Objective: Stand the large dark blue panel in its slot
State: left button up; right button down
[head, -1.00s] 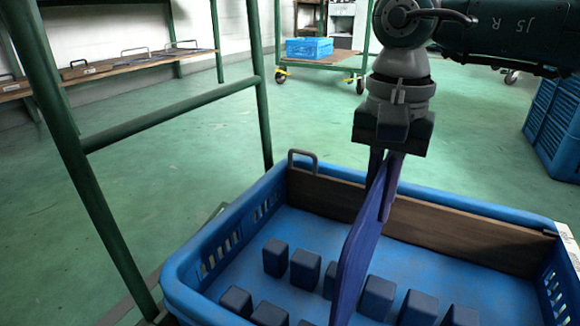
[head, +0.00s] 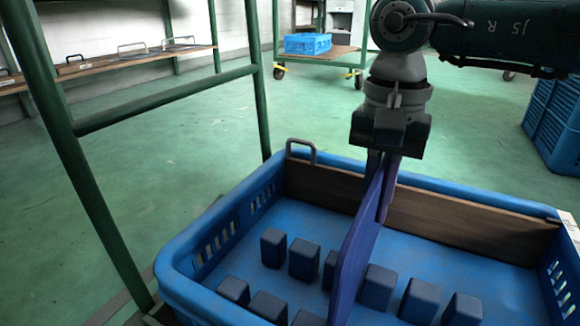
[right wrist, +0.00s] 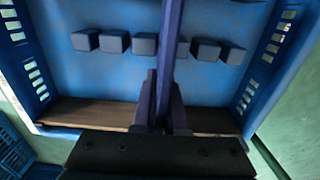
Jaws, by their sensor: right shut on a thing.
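My right gripper (head: 383,190) is shut on the large dark blue panel (head: 357,258) and holds it upright, edge-on, over the blue crate (head: 190,262). The panel runs between small dark blue blocks (head: 303,258) on the crate floor and partly hides one of them. Its lower end leaves the head view, so I cannot tell whether it touches the floor. In the right wrist view the panel (right wrist: 171,45) passes between the two middle blocks of a row, from the fingers (right wrist: 164,105) to the top edge. My left gripper is not in view.
A green frame (head: 75,160) stands at the left. Another blue crate (head: 553,120) is at the right.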

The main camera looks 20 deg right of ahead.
aim_at(383, 163)
jog(key=shift+f+b, duration=0.55)
jog(key=shift+f, duration=0.3)
jog(key=c, duration=0.9)
grip_release()
notch_tip(383, 163, up, 10)
jog(key=p, duration=0.7)
jog(key=shift+p, duration=0.3)
